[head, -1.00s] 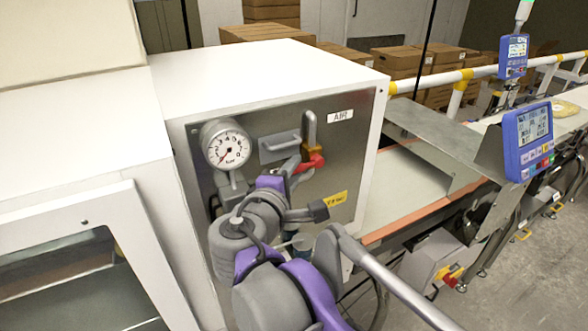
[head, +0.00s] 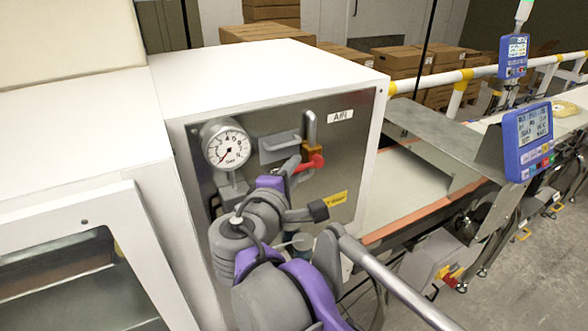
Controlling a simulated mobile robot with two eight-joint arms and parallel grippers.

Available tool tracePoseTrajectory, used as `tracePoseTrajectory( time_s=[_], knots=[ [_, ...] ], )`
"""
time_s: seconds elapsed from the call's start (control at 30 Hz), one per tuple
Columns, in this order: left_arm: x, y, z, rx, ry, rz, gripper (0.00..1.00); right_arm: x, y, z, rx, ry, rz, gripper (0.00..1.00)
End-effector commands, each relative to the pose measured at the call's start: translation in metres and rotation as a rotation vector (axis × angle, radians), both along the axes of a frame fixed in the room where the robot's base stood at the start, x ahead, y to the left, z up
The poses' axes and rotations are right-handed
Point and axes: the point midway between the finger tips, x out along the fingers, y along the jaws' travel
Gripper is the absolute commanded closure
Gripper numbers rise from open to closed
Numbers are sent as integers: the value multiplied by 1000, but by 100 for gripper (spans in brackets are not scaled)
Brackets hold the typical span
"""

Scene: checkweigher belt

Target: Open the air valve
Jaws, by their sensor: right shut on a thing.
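The air valve is on the metal panel (head: 344,172) of the white cabinet, under the AIR label (head: 340,116). It has a brass body (head: 311,148) on a vertical grey pipe (head: 310,125) and a red handle (head: 315,162) reaching to the right. My right gripper (head: 297,167) is at the handle's left part, with its fingers shut on it. The fingertips are small and partly hidden by my own wrist. A round pressure gauge (head: 227,146) sits left of the valve, its red needle pointing to the lower left. My left gripper is out of view.
A grey bracket handle (head: 280,141) sticks out of the panel just left of the valve. A yellow label (head: 336,198) is at the lower right. A conveyor belt (head: 400,190) and a blue display (head: 528,140) stand to the right.

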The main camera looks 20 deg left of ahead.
Motion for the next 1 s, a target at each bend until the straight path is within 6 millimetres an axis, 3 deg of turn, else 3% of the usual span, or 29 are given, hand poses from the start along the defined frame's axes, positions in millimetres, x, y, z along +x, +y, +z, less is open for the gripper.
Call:
tracePoseTrajectory(
  time_s=[0.27,0.63,1.0],
  knots=[
    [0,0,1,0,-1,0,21,0,0,1,3,3,0,100],
    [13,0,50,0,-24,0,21,2,-1,17,144,159,0,100],
    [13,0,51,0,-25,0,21,1,-1,14,165,185,0,100]
  ],
)
